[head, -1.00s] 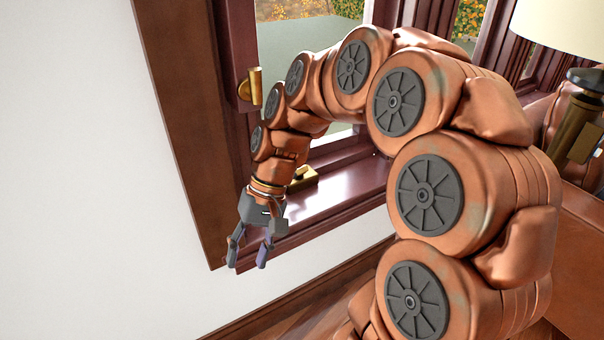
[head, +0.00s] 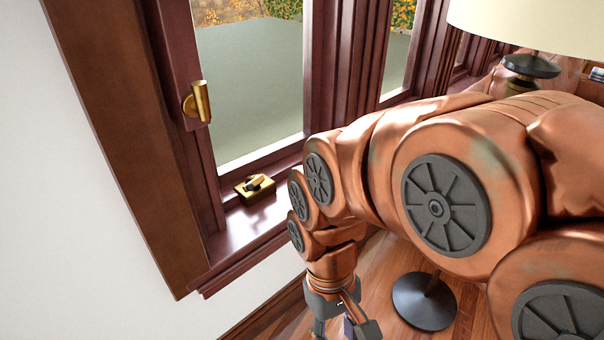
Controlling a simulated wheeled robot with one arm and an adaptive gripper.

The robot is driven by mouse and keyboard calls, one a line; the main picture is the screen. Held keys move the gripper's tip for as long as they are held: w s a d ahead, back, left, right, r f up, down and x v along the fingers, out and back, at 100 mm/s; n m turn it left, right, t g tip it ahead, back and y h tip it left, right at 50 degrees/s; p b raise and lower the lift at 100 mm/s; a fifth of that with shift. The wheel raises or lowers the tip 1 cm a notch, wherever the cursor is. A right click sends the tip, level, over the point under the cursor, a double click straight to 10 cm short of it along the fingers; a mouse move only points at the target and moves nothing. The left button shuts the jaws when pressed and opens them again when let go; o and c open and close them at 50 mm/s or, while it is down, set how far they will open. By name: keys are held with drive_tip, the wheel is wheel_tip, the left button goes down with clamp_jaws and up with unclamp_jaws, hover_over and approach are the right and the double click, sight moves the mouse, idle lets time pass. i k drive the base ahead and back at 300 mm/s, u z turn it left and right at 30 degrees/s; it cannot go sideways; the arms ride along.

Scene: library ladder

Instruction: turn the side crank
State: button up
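A brass crank fitting (head: 256,187) with a small dark-and-brass arm sits on the window sill, at the foot of the window. A brass handle (head: 199,102) stands upright on the left side of the window frame. I cannot tell for sure which of the two is the side crank. My gripper (head: 335,328) points down at the bottom edge of the picture, to the right of and nearer than the sill.
The dark red sill (head: 228,247) juts out from the wall. A lamp with a cream shade (head: 530,25) is at the upper right; a round dark base (head: 424,302) stands on the wooden floor. White wall (head: 70,220) fills the left.

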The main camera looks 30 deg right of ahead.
sight(258, 179)
drive_tip(key=z, duration=2.15)
drive_tip(key=k, duration=0.9)
drive_tip(key=u, duration=2.75)
